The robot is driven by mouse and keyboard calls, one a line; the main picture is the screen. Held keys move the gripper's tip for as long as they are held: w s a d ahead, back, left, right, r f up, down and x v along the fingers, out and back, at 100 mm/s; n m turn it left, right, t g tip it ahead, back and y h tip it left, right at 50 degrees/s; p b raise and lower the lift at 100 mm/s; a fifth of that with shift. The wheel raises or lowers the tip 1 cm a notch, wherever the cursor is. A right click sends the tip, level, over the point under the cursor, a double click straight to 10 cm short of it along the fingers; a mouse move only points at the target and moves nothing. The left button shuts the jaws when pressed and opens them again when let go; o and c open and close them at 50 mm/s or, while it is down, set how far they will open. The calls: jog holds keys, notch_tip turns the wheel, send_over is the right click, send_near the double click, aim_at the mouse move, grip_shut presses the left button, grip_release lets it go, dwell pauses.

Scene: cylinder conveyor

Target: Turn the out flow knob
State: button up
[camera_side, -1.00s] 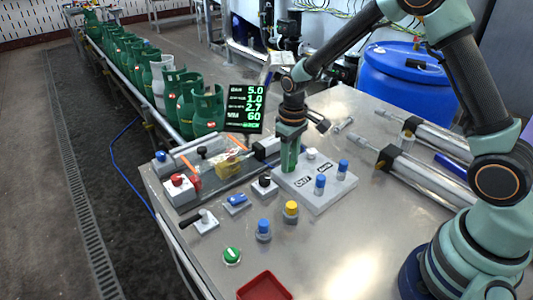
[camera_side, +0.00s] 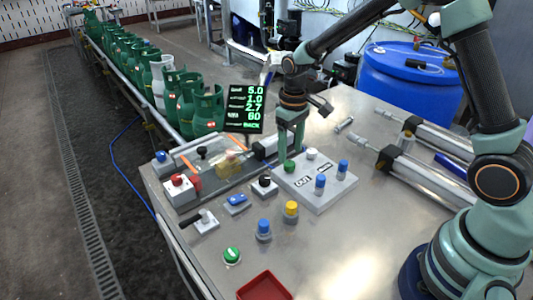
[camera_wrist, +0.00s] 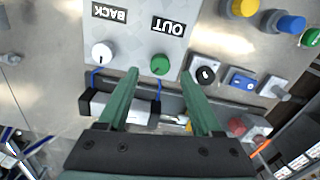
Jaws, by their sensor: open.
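A light grey panel (camera_side: 315,204) lies flat on the metal table, with OUT and BACK labels. A green knob (camera_side: 290,166) sits at the OUT label's end; it also shows in the wrist view (camera_wrist: 160,64). A white knob (camera_side: 312,154) sits by the BACK label and shows in the wrist view (camera_wrist: 102,52). Two blue knobs (camera_side: 320,183) stand at the panel's front side. My gripper (camera_side: 290,151) is open just above the green knob, apart from it and holding nothing. In the wrist view its fingers (camera_wrist: 160,78) frame the green knob.
A black knob (camera_side: 265,185), a blue switch (camera_side: 236,200) and a yellow button (camera_side: 291,209) stand left and front of the panel. A display (camera_side: 245,108) stands behind. Metal cylinders (camera_side: 420,172) lie to the right. The table is clear front right.

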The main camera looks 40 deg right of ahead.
aim_at(290, 163)
notch_tip(290, 163, up, 8)
jog(key=shift+r, duration=0.15)
dwell(0.4)
jog(key=s+r+t, duration=0.2)
jog(key=s+r, duration=0.2)
jog(key=s, duration=0.3)
jog(key=s+d+r+m+t, duration=0.1)
jog(key=s+r+t, duration=0.2)
jog(key=s, duration=0.5)
jog(key=shift+d+r+m+t, duration=0.25)
jog(key=shift+r+m+t, duration=0.05)
jog(key=shift+r, duration=0.6)
grip_shut()
dwell(0.5)
